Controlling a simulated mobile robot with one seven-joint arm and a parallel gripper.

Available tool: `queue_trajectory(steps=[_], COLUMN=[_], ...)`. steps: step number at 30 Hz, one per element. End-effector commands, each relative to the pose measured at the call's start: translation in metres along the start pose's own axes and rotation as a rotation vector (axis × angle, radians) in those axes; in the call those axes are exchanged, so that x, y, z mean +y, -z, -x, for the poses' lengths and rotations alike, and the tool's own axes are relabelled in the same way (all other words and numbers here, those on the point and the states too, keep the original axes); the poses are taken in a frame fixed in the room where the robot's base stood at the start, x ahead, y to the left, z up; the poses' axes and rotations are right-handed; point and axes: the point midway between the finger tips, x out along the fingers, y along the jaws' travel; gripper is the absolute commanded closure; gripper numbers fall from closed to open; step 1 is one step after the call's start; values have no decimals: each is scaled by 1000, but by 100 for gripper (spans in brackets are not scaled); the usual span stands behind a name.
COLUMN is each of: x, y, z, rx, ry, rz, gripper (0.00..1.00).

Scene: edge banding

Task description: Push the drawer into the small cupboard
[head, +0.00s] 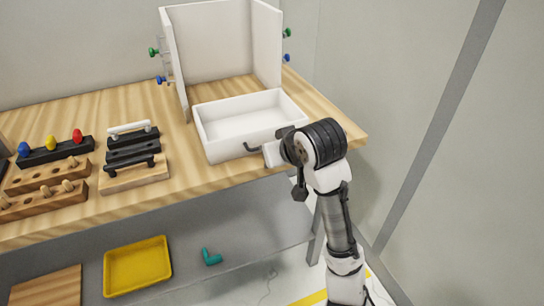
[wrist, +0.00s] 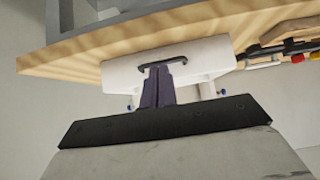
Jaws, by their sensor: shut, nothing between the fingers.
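The small cupboard (head: 216,45) is a white open shell with a back and two side walls, standing on the wooden bench. The white, empty drawer (head: 222,147) lies in front of it, sticking out from between the side walls toward the bench's front edge. A dark handle (head: 252,147) is on its front. In the wrist view the drawer front (wrist: 205,58) and handle (wrist: 165,56) lie just past the fingertips. My gripper (wrist: 158,82) is shut and empty, pointing at the drawer front by the handle. I cannot tell whether it touches. In the head view my arm hides the fingertips.
Green and blue knobs (head: 154,52) stick out of the cupboard's sides. Left on the bench (head: 70,212) are a black-handled block (head: 135,172), wooden peg racks (head: 45,200) and a rack with coloured knobs (head: 55,150). A yellow tray (head: 137,267) sits below.

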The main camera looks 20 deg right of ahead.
Motion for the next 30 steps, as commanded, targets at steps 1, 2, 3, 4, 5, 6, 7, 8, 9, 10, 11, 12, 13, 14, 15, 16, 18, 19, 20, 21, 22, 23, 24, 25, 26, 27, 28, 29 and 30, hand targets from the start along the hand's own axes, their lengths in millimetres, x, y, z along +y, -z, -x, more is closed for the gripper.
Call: queue_trajectory(steps=[1, 2, 3, 4, 5, 6, 7, 8, 9, 10, 11, 12, 13, 14, 15, 16, 18, 19, 20, 21, 22, 23, 24, 25, 26, 27, 28, 29, 30], x=[2, 3, 3, 3, 2, 2, 2, 2, 2, 2, 2, 2, 2, 2, 2, 2, 2, 3, 2, 2, 2, 2, 2, 2, 2, 2, 2, 2, 2], y=[-2, -3, -3, -3, -3, -3, -3, -3, -3, -3, -3, -3, -2, -2, -2, -2, -1, -1, -1, 0, 0, 0, 0, 0, 0, 1, 1, 4, 7], z=[0, -1, -2, -3, -5, -7, -9, -11, -14, -17, -19, -23, -25, -28, -31, -33, -39, -41, -44, -47, -49, -52, -55, -57, -60, -63, -65, -66, -67], rx=[-7, -9, -11, -11, -11, -11, -10, -10, -9, -8, -8, -9, -9, -9, -8, -8, -8, -8, -8, -8, -7, -8, -8, -8, -8, -7, -7, -7, -8], ry=[-2, -3, -3, -2, -2, -2, -2, -2, -3, -3, -3, -4, -3, -3, -3, -3, -4, -4, -4, -3, -3, -3, -3, -3, -3, -3, -3, -2, -2], rz=[-3, -4, -4, -4, -4, -3, -3, -3, -3, -3, -3, -4, -4, -4, -4, -3, -3, -3, -3, -3, -2, -2, -3, -3, -3, -2, -2, -2, -2], gripper=[100, 100, 100, 100, 100, 100, 100, 100, 100, 100, 100, 100, 100, 100, 100, 100, 100, 100, 100, 100, 100, 100, 100, 100, 100, 100, 100, 100, 100])
